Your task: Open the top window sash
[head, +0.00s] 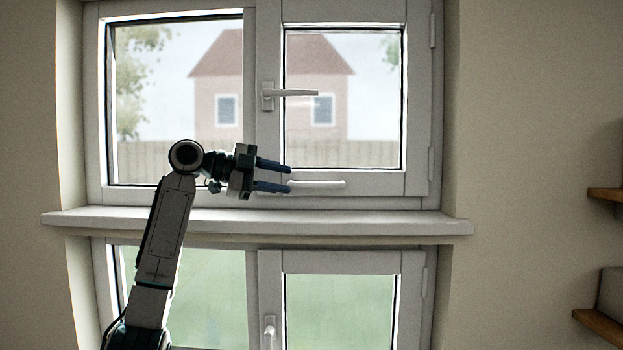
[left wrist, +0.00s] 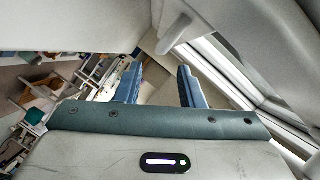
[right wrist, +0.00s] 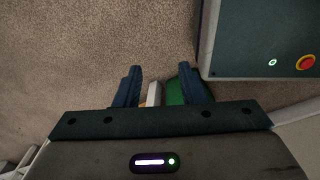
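The top window sash (head: 345,178) is the white-framed right-hand pane above the sill. It sits flat in its frame and looks shut. Its lever handle (head: 290,93) on the left stile points horizontally right. A white horizontal bar (head: 320,184) is on the sash's bottom rail. My left gripper (head: 288,178) is open, fingers pointing right, in front of the sash's lower left corner and below the lever. The bar appears just beyond its lower fingertip; contact cannot be told. In the left wrist view, a white handle-like part (left wrist: 178,30) lies ahead of the fingers. My right gripper (right wrist: 160,75) is open and empty.
The white sill (head: 370,222) juts out below the left gripper. A lower sash (head: 340,262) with a downward handle (head: 269,330) is beneath it. Wooden shelves (head: 600,322) are at the far right. A dark box with a red button (right wrist: 265,45) is near the right gripper.

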